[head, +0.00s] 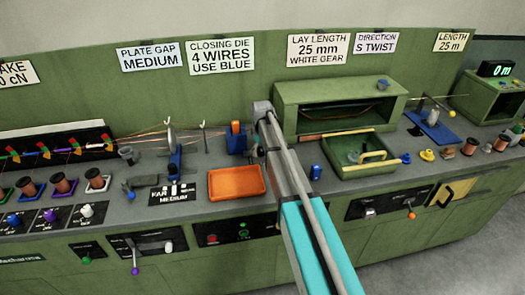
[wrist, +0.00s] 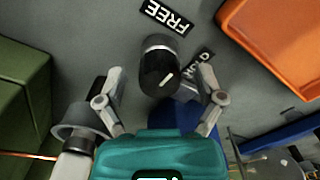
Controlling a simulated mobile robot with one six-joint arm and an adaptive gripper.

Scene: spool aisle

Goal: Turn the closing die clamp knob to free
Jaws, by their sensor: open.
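In the wrist view a black knob (wrist: 158,66) with a short white mark on its face stands between the two fingers of my gripper (wrist: 160,78). The fingers are open, one on each side, and I see no clear contact. The mark slants toward the upper right. A black FREE label (wrist: 166,16) lies beyond the knob, upside down in the picture. In the head view my arm hides the knob, and the fingers are not clear.
An orange tray (wrist: 285,35) is at the upper right of the wrist view and also in the head view (head: 236,195). A green box (wrist: 22,95) is at the left. A grey cup-like part (wrist: 80,122) sits close to the left finger. A blue part (wrist: 187,118) is below the knob.

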